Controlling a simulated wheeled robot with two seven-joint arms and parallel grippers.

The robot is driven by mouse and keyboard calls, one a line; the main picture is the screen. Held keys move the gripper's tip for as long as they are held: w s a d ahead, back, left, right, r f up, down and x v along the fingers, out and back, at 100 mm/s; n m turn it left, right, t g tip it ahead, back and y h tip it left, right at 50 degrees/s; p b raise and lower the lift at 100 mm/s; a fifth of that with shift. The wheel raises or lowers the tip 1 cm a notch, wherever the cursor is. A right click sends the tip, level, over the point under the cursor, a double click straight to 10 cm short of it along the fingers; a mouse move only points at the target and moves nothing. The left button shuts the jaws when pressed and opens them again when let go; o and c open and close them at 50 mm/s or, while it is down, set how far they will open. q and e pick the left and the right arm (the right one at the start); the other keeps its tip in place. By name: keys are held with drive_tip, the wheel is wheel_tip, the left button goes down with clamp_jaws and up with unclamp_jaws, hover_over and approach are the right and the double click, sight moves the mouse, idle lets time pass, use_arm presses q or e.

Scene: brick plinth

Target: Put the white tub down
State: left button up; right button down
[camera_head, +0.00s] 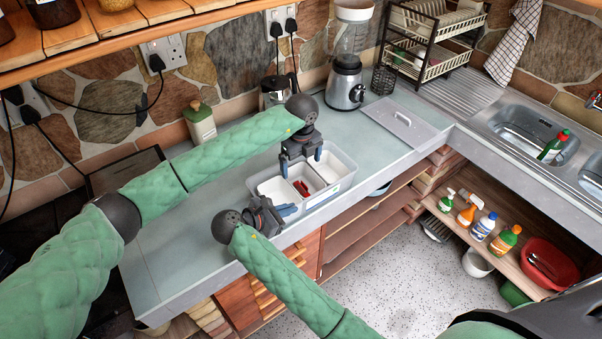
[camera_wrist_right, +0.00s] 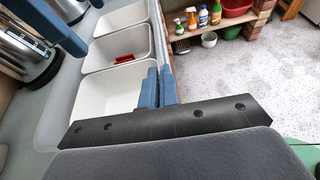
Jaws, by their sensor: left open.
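A grey bin (camera_head: 344,186) on the counter holds a row of white tubs. The nearest white tub (camera_wrist_right: 112,98) is by my right gripper (camera_wrist_right: 158,88); in the head view it is the left tub (camera_head: 276,189). The right gripper's blue fingers (camera_head: 286,210) are close together at this tub's front rim, seemingly with its wall between them. The tub sits low in the bin; whether it touches the bin floor is hidden. My left gripper (camera_head: 301,157) is open and empty above the bin. A red item (camera_head: 301,187) lies in the middle tub (camera_wrist_right: 116,62).
A grey lid (camera_head: 401,123) lies flat on the counter right of the bin. A blender (camera_head: 346,80), a kettle (camera_head: 274,92) and a green-lidded canister (camera_head: 199,121) stand behind. The counter's front edge is close to the bin. The counter left of the bin has free room.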

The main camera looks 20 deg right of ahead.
drive_tip(key=shift+d, duration=0.1)
use_arm(q)
wheel_tip(320, 180, up, 4)
drive_tip(key=shift+d+r, duration=0.15)
drive_tip(key=shift+r, duration=0.05)
drive_tip(key=shift+w, duration=0.1)
use_arm(e)
drive_tip(key=c, duration=1.6)
unclamp_jaws()
drive_tip(key=shift+w, duration=0.1)
